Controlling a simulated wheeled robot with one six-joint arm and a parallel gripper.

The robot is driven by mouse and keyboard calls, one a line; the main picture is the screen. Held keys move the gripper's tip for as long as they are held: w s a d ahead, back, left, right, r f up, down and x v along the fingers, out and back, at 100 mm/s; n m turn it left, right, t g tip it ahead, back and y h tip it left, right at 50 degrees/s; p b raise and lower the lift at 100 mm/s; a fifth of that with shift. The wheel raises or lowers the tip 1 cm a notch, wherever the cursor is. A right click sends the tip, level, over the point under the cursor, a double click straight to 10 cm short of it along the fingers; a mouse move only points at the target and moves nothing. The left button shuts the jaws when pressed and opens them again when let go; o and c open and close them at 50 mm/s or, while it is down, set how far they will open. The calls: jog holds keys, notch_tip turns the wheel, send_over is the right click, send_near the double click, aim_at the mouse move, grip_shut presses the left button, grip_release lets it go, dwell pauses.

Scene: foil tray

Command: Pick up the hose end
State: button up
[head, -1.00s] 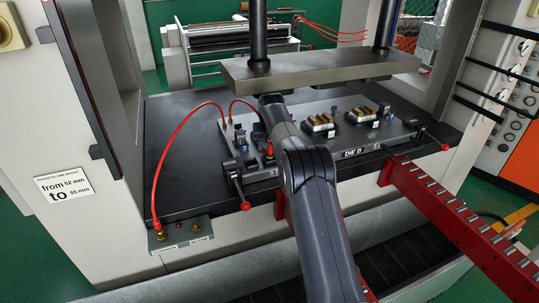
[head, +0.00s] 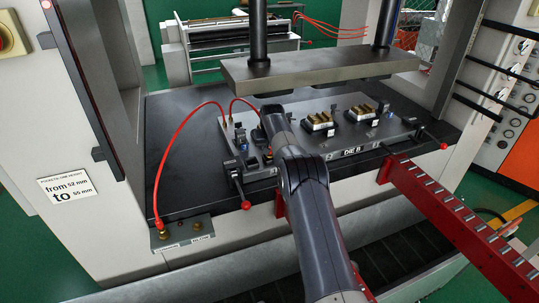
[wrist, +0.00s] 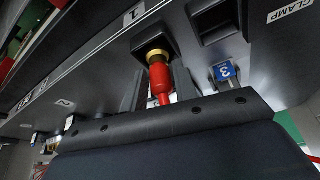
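The hose end is a red plug (wrist: 160,82) with a brass collar (wrist: 155,55) at a dark square socket marked 1 in the wrist view. My gripper (wrist: 160,88) has its two grey fingers on either side of the plug, and narrow gaps seem to show beside it. The fingers look open around it, not closed on it. In the head view the red hose (head: 171,147) arcs from a brass fitting at lower left to the die plate (head: 330,152). A shorter red loop (head: 243,99) runs toward my gripper. My arm hides the hose end and the fingertips there.
A thick press plate (head: 320,72) hangs above the die. A red-knobbed lever (head: 241,193) stands at the die's front left.

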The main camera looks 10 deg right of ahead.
grip_shut()
jog(key=shift+r, duration=0.15)
